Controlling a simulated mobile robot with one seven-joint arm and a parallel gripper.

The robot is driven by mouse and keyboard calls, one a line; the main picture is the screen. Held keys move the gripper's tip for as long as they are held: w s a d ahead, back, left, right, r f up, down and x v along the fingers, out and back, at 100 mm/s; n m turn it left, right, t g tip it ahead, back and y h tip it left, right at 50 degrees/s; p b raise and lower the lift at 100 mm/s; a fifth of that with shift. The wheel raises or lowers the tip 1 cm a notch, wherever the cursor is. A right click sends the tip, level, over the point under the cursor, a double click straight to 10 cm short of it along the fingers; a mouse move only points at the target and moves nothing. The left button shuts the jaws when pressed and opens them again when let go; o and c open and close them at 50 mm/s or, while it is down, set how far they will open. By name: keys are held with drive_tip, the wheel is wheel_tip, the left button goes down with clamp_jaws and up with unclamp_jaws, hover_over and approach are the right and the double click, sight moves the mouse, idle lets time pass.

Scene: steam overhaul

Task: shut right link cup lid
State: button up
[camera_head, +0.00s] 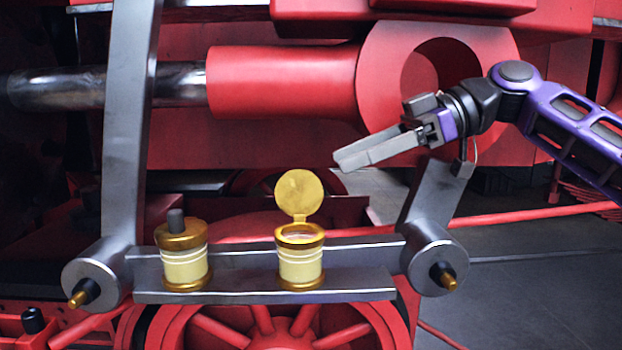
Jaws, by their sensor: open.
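Two cream cups with brass rims stand on a grey link bar. The right link cup (301,265) has its round brass lid (299,192) standing upright on a hinge at the back, so the cup is open. The left cup (183,266) has a brass cap with a dark knob on top. My gripper (340,162) is above and to the right of the raised lid, apart from it, and points to the left and slightly down. Its fingers appear nearly overlapped from this side. It holds nothing that I can see.
The grey link bar (345,283) runs between two round pivots with brass pins, the left pivot (97,275) and the right pivot (437,262). A grey upright arm (130,130) rises at left. A red rod end (290,80) lies behind. Space around the raised lid is clear.

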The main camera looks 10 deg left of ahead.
sight(299, 195)
drive_tip(key=x, duration=0.6)
drive_tip(key=shift+a, duration=0.3)
drive_tip(key=shift+s+f, duration=0.1)
drive_tip(key=shift+s, duration=0.05)
clamp_jaws()
